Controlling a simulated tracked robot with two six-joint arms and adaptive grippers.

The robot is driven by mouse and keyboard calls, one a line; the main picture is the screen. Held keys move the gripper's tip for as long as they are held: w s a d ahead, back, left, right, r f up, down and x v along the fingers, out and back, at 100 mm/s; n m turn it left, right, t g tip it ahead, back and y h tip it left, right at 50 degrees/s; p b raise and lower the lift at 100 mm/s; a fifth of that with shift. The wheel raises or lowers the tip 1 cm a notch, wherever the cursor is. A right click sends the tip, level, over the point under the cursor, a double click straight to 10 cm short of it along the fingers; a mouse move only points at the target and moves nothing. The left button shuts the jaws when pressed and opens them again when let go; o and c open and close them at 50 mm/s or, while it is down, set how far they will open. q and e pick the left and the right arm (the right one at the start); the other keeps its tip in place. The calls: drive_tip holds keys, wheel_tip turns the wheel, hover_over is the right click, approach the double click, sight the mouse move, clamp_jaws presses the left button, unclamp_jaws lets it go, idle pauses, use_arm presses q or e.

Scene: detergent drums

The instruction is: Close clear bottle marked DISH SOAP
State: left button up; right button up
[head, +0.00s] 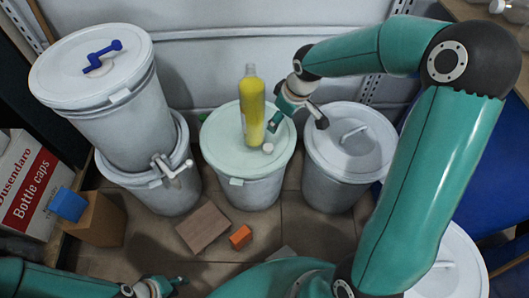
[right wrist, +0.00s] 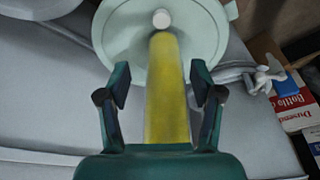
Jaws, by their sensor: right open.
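A clear bottle with yellow liquid (head: 252,112) stands upright on the pale green drum lid (head: 220,130). Its neck top looks bare, and no label is legible. A small white cap (head: 267,149) lies on the lid near the bottle's base. My right gripper (head: 297,118) is open and empty just right of the bottle. In the right wrist view the bottle (right wrist: 166,95) shows between the two spread fingers (right wrist: 160,86), and the cap (right wrist: 161,18) lies past it. My left gripper (head: 160,287) is low at the left, small and partly cut off; its jaws are unclear.
A lidded drum (head: 350,140) stands right of the green-lidded one. Stacked drums (head: 100,75) with a blue handle stand at left, beside a bottle caps box (head: 28,185). A brown block (head: 203,228) and an orange block (head: 240,237) lie on the floor.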

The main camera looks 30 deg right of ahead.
drive_tip(key=b, duration=0.4)
hover_over(268, 146)
drive_tip(key=s, duration=0.2)
drive_tip(key=x, duration=0.3)
drive_tip(key=s+x, duration=0.1)
drive_tip(key=x, duration=0.3)
drive_tip(key=s+d+x, duration=0.1)
drive_tip(key=x, duration=0.3)
drive_tip(key=shift+s+f, duration=0.2)
drive_tip(key=shift+f, duration=0.15)
drive_tip(key=shift+f, duration=0.1)
drive_tip(key=b+x, duration=0.2)
drive_tip(key=x, duration=0.2)
drive_tip(key=shift+s+a+f, duration=0.1)
drive_tip(key=shift+f, duration=0.05)
drive_tip(key=shift+f+b, duration=0.3)
drive_tip(key=shift+f, duration=0.1)
drive_tip(key=shift+r, duration=0.1)
drive_tip(key=c, duration=0.8)
